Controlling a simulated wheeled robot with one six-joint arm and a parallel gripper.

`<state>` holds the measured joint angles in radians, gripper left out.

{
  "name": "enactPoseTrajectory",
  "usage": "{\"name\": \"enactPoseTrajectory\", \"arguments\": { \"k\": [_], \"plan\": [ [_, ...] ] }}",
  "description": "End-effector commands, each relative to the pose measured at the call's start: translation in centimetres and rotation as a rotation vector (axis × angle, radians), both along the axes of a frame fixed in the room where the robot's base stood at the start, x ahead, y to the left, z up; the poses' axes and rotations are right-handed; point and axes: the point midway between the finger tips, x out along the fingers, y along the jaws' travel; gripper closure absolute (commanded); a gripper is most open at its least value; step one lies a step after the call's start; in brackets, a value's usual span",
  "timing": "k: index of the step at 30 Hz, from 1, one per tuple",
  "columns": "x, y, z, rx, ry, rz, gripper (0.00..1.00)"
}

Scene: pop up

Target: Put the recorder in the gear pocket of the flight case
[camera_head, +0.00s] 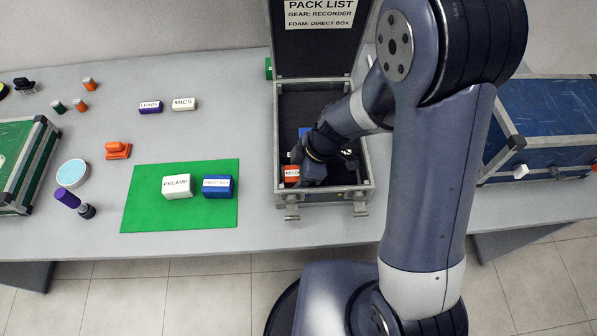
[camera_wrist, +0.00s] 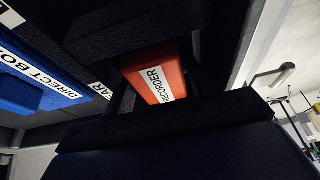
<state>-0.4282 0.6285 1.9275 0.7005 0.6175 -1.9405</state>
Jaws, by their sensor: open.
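The orange recorder (camera_head: 291,171), with a white label, lies inside the open flight case (camera_head: 280,119) at the front left. In the wrist view the recorder (camera_wrist: 146,70) shows between dark walls, with its label readable. A partly cut-off label ending in "EAR" (camera_wrist: 101,91) is beside it. My gripper (camera_head: 313,176) is down inside the case, right beside the recorder, with its jaws open. My wrist hides much of the case interior, so I cannot tell whether a finger touches the recorder. A blue block labelled direct box (camera_wrist: 35,65) is also in the case.
The lid's pack list (camera_head: 319,12) reads gear: recorder, foam: direct box. A green mat (camera_head: 145,212) left of the case holds a white preamp box (camera_head: 177,187) and another blue labelled box (camera_head: 217,189). A blue case (camera_head: 545,115) stands at right.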

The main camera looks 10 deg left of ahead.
Motion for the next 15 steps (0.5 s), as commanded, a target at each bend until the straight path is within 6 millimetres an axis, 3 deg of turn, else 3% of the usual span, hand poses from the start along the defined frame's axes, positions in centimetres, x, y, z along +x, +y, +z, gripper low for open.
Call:
{"name": "enactPoseTrajectory", "arguments": {
  "k": [5,15],
  "plan": [
    [0.1,-0.1,0.8,0.001,-0.002,-0.001,0.46],
    [0.7,-2.5,6.6,0.002,-0.006,-0.003,0.46]
  ]
}}
